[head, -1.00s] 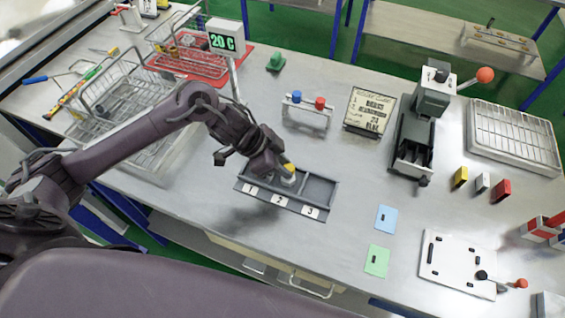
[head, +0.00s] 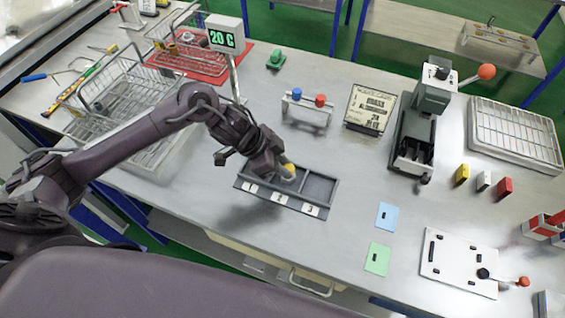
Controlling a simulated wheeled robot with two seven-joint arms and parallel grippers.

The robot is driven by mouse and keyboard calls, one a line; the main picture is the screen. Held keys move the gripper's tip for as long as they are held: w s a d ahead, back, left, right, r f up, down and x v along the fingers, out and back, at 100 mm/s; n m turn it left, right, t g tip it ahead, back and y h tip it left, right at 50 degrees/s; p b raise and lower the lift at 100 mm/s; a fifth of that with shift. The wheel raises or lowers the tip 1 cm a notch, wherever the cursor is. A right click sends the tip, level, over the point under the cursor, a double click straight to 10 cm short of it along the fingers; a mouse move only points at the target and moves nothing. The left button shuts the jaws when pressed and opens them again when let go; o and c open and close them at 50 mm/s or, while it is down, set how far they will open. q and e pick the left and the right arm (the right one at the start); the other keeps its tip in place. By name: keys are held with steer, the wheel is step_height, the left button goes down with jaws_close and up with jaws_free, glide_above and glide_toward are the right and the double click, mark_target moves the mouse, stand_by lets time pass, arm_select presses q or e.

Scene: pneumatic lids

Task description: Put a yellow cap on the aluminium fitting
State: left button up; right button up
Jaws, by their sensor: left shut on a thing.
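The yellow cap (head: 289,167) is in my left gripper (head: 286,171), over the middle of the dark three-compartment tray (head: 328,200) with numbered labels. My left gripper is shut on the cap, and the fingers hide part of it. A pale metallic piece, apparently the aluminium fitting (head: 288,178), shows directly under the cap, mostly hidden. I cannot tell whether the cap touches it or is seated. The right-hand compartment looks empty. My right gripper is not in view.
A small rack (head: 307,110) with a blue and a red cap stands behind the tray. A sign (head: 370,109) and a lever press (head: 413,140) stand to the right. Wire baskets (head: 120,95) are at the left. A blue card (head: 387,217) and green card (head: 377,258) lie at the right.

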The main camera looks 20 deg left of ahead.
arm_select(q)
steer(key=shift+f, duration=0.45)
steer(key=o, duration=1.4)
steer(key=shift+r, duration=0.1)
step_height(320, 180, up, 7)
steer(key=p, duration=0.7)
stand_by(0.7)
